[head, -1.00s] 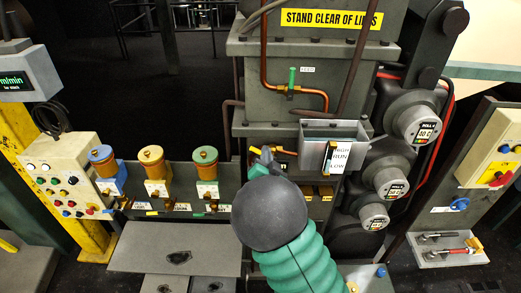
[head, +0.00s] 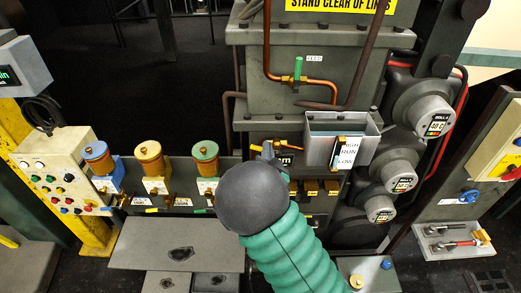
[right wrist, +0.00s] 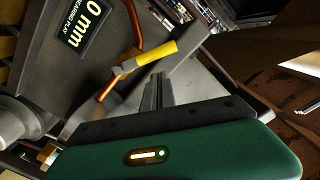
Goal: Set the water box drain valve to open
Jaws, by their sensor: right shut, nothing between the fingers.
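The drain valve shows in the right wrist view as a yellow lever (right wrist: 150,58) on a copper pipe (right wrist: 122,80), lying slantwise across the picture. The grey water box (head: 320,126) is above and to the right, with a HIGH/RUN/LOW label. My right gripper (head: 268,151) is shut and empty; in the right wrist view its fingertips (right wrist: 156,76) are close below the lever. I cannot tell whether they touch. My left gripper is not in view.
A green-handled feed valve (head: 298,70) sits on a copper pipe above the water box. Three roll housings (head: 432,115) stand to the right. Three capped pots (head: 150,158) and a button panel (head: 55,180) are to the left. A display plate (right wrist: 80,28) is near the lever.

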